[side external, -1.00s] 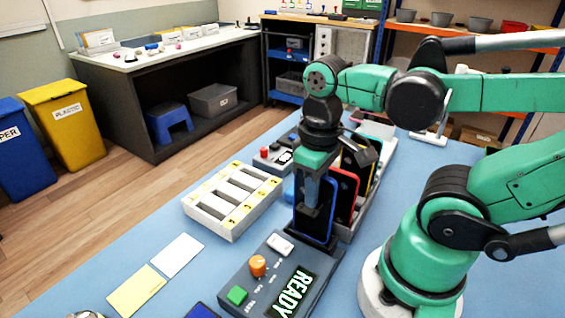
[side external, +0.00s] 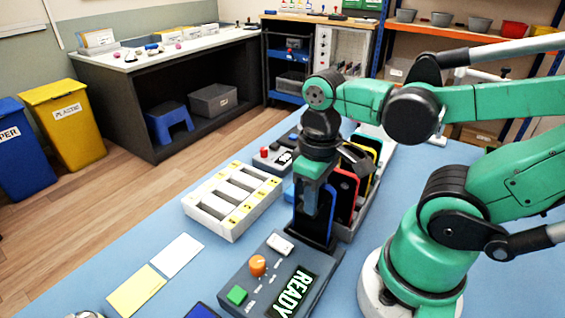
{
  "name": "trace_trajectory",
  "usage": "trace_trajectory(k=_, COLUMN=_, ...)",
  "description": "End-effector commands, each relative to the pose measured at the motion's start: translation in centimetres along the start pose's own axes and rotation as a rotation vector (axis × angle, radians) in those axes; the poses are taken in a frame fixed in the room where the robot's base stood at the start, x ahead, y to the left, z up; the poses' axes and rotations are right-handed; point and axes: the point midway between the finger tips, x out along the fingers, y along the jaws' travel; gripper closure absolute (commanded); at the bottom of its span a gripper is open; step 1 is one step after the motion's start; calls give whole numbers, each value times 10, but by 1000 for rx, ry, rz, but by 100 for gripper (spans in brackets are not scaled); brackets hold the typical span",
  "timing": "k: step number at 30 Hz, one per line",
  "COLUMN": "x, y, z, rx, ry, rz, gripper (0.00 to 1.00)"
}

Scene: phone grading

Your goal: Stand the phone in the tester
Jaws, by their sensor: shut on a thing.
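The tester (side external: 262,277) is a grey box on the blue table, with an orange knob, a green button and a lit screen reading READY. My gripper (side external: 308,210) points down over the tester's far end and is shut on a dark phone with a blue edge (side external: 328,222). The phone is upright, its lower end at the tester's far end. I cannot tell whether it is fully seated in a slot there. My fingers hide part of its face.
Behind the held phone, a rack holds more phones, including a red-edged one (side external: 345,192) and a yellow-edged one. A white slotted tray (side external: 212,222) lies to the left. Yellow and white cards (side external: 136,291) lie front left, with bare table around them.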

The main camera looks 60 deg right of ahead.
Motion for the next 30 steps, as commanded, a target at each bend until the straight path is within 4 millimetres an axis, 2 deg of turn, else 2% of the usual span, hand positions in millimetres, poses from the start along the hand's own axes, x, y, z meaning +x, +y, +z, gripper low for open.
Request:
trace_trajectory(k=13, x=4, y=0, z=0, rx=0, ry=0, rz=0, gripper=100)
trace_trajectory(k=14, x=4, y=0, z=0, rx=0, ry=0, rz=0, gripper=76)
trace_trajectory(k=17, x=4, y=0, z=0, rx=0, ry=0, rz=0, gripper=48)
trace_trajectory(k=23, x=4, y=0, z=0, rx=0, ry=0, rz=0, gripper=48)
trace_trajectory(k=24, x=4, y=0, z=0, rx=0, ry=0, rz=0, gripper=45)
trace_trajectory(k=26, x=4, y=0, z=0, rx=0, ry=0, rz=0, gripper=28)
trace_trajectory(k=30, x=4, y=0, z=0, rx=0, ry=0, rz=0, gripper=27)
